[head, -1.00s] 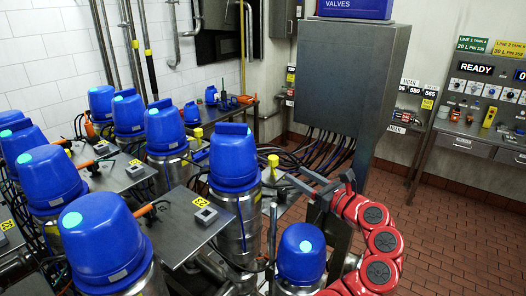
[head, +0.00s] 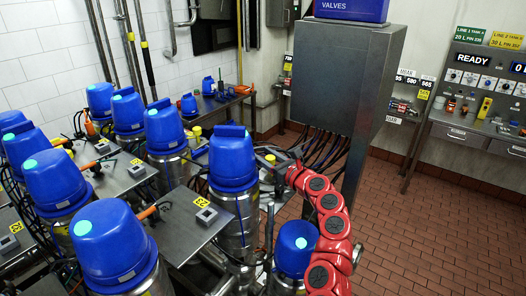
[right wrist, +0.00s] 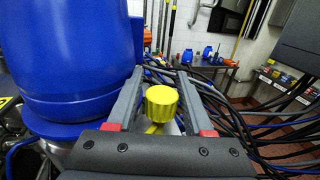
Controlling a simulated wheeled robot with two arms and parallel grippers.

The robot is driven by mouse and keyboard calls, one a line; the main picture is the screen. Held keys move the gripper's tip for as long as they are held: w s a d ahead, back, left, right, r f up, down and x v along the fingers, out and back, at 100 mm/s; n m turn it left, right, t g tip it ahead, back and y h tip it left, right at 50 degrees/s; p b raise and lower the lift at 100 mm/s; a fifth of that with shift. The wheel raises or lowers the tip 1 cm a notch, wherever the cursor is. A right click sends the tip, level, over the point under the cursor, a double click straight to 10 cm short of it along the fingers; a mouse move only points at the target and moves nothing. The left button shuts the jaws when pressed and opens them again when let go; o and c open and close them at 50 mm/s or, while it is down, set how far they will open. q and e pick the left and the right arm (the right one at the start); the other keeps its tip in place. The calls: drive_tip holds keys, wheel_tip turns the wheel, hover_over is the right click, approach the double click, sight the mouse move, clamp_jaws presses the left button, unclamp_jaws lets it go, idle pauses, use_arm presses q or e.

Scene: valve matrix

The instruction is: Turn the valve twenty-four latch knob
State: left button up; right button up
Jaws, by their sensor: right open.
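A yellow knob (right wrist: 161,103) sits between the two grey fingers of my right gripper (right wrist: 160,78) in the right wrist view. The fingers are open, with a gap visible on each side of the knob. In the head view the yellow knob (head: 270,158) shows small, just right of a blue-capped valve (head: 233,158). My right arm's red links reach up to it from the bottom; the gripper itself is small and partly hidden there. That blue valve cap (right wrist: 70,60) fills the left of the right wrist view. No number twenty-four is legible. My left gripper is not in view.
Several other blue-capped valves (head: 110,245) stand at left, with metal plates (head: 180,222) between them. A grey cabinet (head: 345,80) stands behind, with dark cables (right wrist: 235,115) running close to the right finger. Brick floor (head: 430,225) at right is clear.

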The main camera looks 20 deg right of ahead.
drive_tip(key=shift+w+a+f, duration=0.1)
drive_tip(key=shift+w+f, duration=0.05)
drive_tip(key=shift+w, duration=0.3)
clamp_jaws()
drive_tip(key=shift+m+h, duration=0.5)
drive_tip(key=shift+h, duration=0.1)
drive_tip(key=m+h, duration=0.1)
drive_tip(key=h, duration=0.1)
drive_tip(key=m+t+h, duration=0.1)
drive_tip(key=h, duration=0.1)
drive_tip(key=shift+w+d+m, duration=0.1)
drive_tip(key=shift+d+m, duration=0.2)
drive_tip(key=shift+d, duration=0.05)
drive_tip(key=shift+d+m+h, duration=0.2)
drive_tip(key=shift+m+h, duration=0.4)
drive_tip(key=shift+h, duration=0.35)
drive_tip(key=shift+d+m+h, duration=0.25)
drive_tip(key=shift+m+h, duration=0.35)
drive_tip(key=shift+h, duration=0.3)
drive_tip(key=shift+d+m+h, duration=0.2)
drive_tip(key=shift+m+h, duration=0.4)
drive_tip(key=shift+h, duration=0.35)
drive_tip(key=shift+d+h, duration=0.1)
drive_tip(key=shift+h, duration=0.2)
